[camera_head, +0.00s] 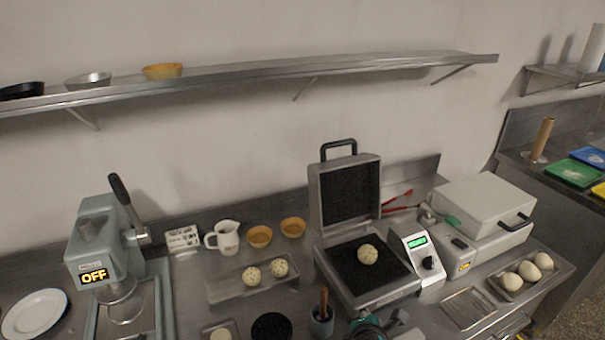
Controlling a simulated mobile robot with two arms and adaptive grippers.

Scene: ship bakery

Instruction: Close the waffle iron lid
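The waffle iron stands open on the steel counter, right of centre. Its grey lid (345,190) is raised nearly upright at the back, with a black handle (338,145) on its top edge. The dark lower plate (372,277) faces up, and a pale speckled dough ball (368,254) sits on it. A control box (417,255) with a green display and a black knob is at its right side.
A closed grey appliance (485,210) stands to the right. Red tongs (397,200) lie behind the iron. A dark pot (321,321) and a teal-black object (368,327) are in front. Dough balls on a tray (232,288) are left. A shelf (250,77) hangs above.

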